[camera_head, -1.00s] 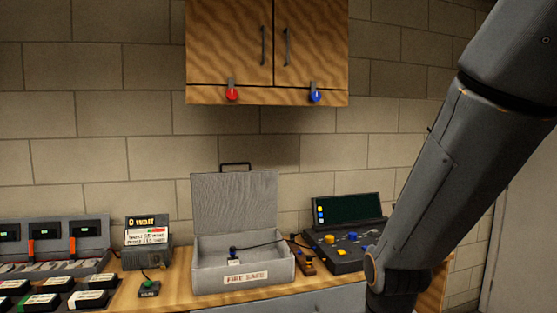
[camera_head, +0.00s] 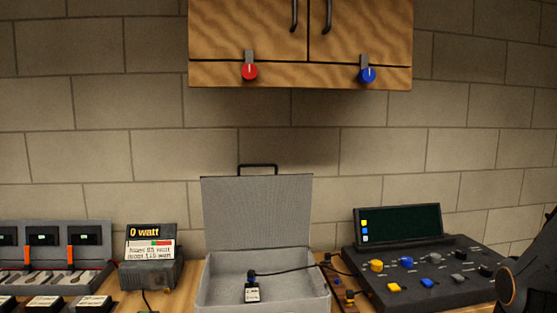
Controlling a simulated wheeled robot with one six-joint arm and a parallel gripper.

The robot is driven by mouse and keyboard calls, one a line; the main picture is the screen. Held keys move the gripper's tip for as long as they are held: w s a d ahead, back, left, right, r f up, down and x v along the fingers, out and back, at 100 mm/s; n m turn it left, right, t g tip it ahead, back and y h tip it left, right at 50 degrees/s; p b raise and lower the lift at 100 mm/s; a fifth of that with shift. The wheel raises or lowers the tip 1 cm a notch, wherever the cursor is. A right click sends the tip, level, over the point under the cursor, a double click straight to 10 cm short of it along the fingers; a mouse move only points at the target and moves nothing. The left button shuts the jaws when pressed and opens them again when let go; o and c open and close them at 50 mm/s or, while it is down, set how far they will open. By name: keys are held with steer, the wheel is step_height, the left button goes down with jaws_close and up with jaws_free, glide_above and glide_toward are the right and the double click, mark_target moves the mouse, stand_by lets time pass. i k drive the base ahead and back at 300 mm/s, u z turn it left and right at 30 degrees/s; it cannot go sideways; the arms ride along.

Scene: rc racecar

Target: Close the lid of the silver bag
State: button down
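The silver bag (camera_head: 212,282) is a grey open case on the wooden bench at the bottom centre of the head view. Its lid (camera_head: 258,212) stands upright at the back, against the wall side, with a dark handle (camera_head: 258,168) on its top edge. A small black plug with a white label (camera_head: 252,291) is inside the case, and a black cable runs from it over the right side. The case's front is cut off by the frame's bottom edge. My gripper is not in view; only a dark part of my arm shows at the right edge.
A control console (camera_head: 425,270) with a screen and coloured knobs stands right of the case. A watt meter (camera_head: 150,258) and a charger rack (camera_head: 50,262) stand to the left. A wooden cabinet (camera_head: 300,72) with red and blue knobs hangs above. The wall between is bare.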

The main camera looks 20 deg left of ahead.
mark_target(240, 212)
steer(key=u, duration=0.4)
steer(key=i, duration=0.85)
steer(key=u, duration=0.55)
